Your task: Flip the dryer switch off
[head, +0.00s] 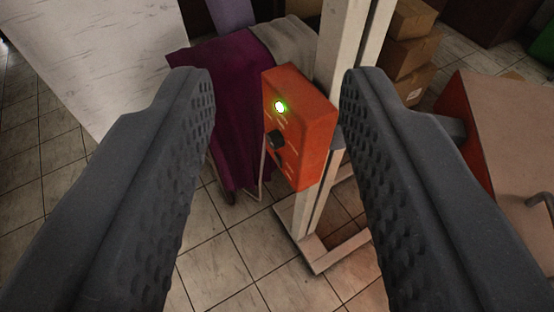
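An orange control box (312,128) is fixed on a white upright post in the middle of the head view. Its front face carries a lit green light (280,106) near the top and a black switch knob (276,139) below it. A smaller dark part sits lower on that face, too small to make out. My gripper (270,85) is open and empty. Its two dark fingers stand left and right of the box in the picture, and the box appears beyond them. I cannot tell the exact distance.
The white post (345,45) stands on a floor-level frame. A purple cloth (228,85) hangs behind the box to the left, near a white panel (95,50). Cardboard boxes (408,55) are stacked at upper right. An orange-sided table (505,130) is at right. Tiled floor lies open below.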

